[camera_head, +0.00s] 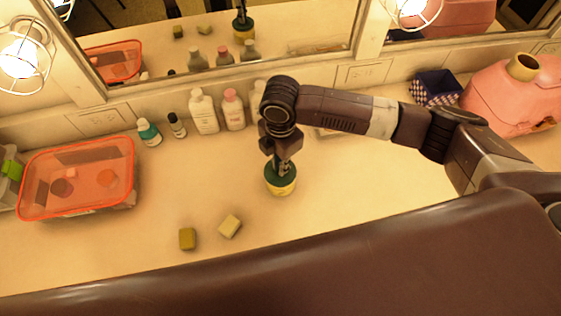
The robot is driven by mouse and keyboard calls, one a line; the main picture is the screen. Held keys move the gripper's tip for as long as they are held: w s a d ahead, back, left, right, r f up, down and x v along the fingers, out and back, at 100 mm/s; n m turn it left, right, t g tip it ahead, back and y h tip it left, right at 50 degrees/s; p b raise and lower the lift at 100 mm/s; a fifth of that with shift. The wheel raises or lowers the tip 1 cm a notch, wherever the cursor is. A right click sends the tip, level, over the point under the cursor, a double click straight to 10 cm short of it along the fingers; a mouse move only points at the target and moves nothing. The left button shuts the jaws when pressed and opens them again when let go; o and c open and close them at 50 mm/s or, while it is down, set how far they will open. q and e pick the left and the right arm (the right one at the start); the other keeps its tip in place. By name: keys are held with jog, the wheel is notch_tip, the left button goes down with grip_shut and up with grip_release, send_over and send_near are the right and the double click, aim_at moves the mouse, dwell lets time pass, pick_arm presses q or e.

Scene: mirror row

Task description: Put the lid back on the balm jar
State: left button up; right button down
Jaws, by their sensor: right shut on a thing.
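The balm jar (283,189) is yellow and stands upright on the counter, near the middle of the head view. The dark green lid (271,178) is at its top, right over the jar. My right gripper (281,170) points down from above and is shut on the lid. The fingertips are small and dark here, and I cannot tell whether the lid is fully seated. The mirror shows the green lid and yellow jar again (242,26). My left gripper is not in view.
Two small sponge blocks (187,239) (230,226) lie in front of the jar. Several bottles (204,112) line the wall behind. An orange-rimmed bin (76,213) stands left; a checkered box (435,87) and a pink case (512,98) stand right. Counter around the jar is clear.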

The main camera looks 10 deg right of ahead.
jog(key=shift+p, duration=0.8)
dwell(1.1)
jog(key=shift+f+p, duration=0.15)
jog(key=shift+p, duration=0.2)
dwell(1.0)
jog(key=shift+p, duration=0.4)
dwell(0.5)
jog(key=c, duration=1.5)
grip_release()
